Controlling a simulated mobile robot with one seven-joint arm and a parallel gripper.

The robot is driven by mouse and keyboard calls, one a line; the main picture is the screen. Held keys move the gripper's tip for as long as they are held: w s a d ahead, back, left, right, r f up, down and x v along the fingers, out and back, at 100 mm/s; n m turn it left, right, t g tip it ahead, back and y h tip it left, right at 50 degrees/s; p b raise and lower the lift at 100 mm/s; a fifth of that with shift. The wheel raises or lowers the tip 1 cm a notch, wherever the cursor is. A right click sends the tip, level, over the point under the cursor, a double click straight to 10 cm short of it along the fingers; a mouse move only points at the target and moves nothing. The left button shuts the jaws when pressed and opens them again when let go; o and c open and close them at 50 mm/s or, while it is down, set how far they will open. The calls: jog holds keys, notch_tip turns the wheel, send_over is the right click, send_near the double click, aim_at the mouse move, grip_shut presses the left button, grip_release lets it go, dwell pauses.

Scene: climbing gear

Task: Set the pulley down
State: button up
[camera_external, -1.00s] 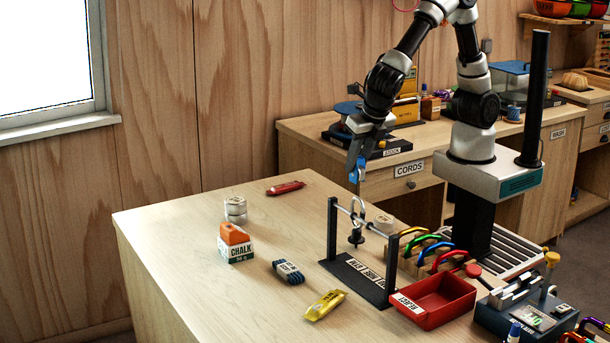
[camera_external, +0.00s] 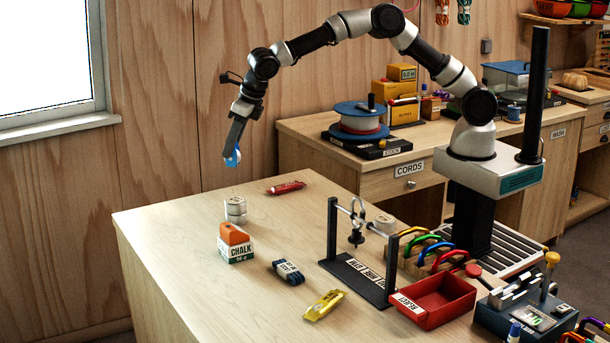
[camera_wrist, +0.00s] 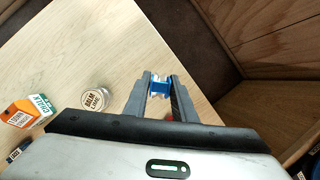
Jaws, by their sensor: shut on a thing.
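The blue pulley (camera_external: 233,158) is held at the tips of my gripper (camera_external: 236,148), in the air above the far left part of the wooden table (camera_external: 190,285). In the wrist view the pulley (camera_wrist: 159,84) shows blue with pale metal parts, between the two grey fingers of my gripper (camera_wrist: 158,92). The gripper is shut on it. The pulley is clear of the tabletop in the external view. Its far side is hidden by the fingers.
A dark cord bundle (camera_external: 288,271), yellow packet (camera_external: 324,305), black frame (camera_external: 357,278) and red tray (camera_external: 437,299) are nearer. The front left tabletop is bare.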

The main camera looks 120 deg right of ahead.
aim_at(240, 158)
notch_tip(240, 158, down, 10)
jog(key=shift+d+r, duration=0.1)
dwell(0.4)
jog(key=shift+f, duration=0.2)
jog(key=o, duration=1.1)
jog(key=shift+r, duration=0.25)
jog(key=v, duration=1.1)
jog(key=shift+s+r, duration=0.25)
jog(key=shift+r, duration=0.1)
